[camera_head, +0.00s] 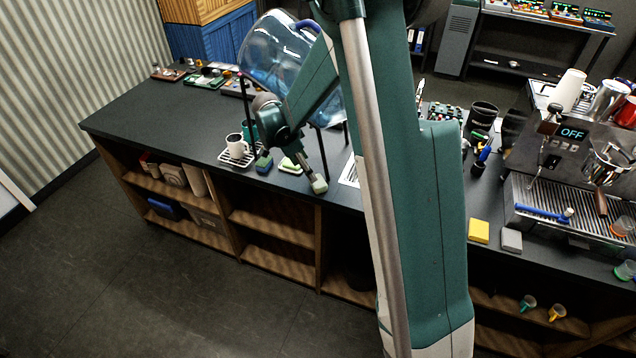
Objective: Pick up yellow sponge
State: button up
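The yellow sponge (478,231) is a small yellow block lying flat on the dark counter, right of my large green arm link and near the front edge. My gripper (312,177) is left of that link, over the counter's front edge and well apart from the sponge. It points down and right, and a pale tip shows. The wrist and the small picture size hide how its fingers stand. I see nothing clearly held in it.
A grey block (511,241) lies right of the sponge. The espresso machine (570,150) stands farther right, with a blue-handled brush (541,212) on its tray.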

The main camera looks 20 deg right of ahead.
aim_at(318, 184)
jog(key=shift+w+d+f+m, duration=0.15)
jog(key=shift+w+f+m, duration=0.2)
jog(key=shift+f, duration=0.4)
jog(key=shift+x, duration=1.25)
jog(key=shift+d+f, duration=0.1)
jog(key=shift+p+x, duration=0.6)
jog(key=shift+x, duration=1.9)
jog(key=shift+s+d, duration=0.1)
jog(key=shift+d, duration=0.1)
jog(key=c, duration=0.7)
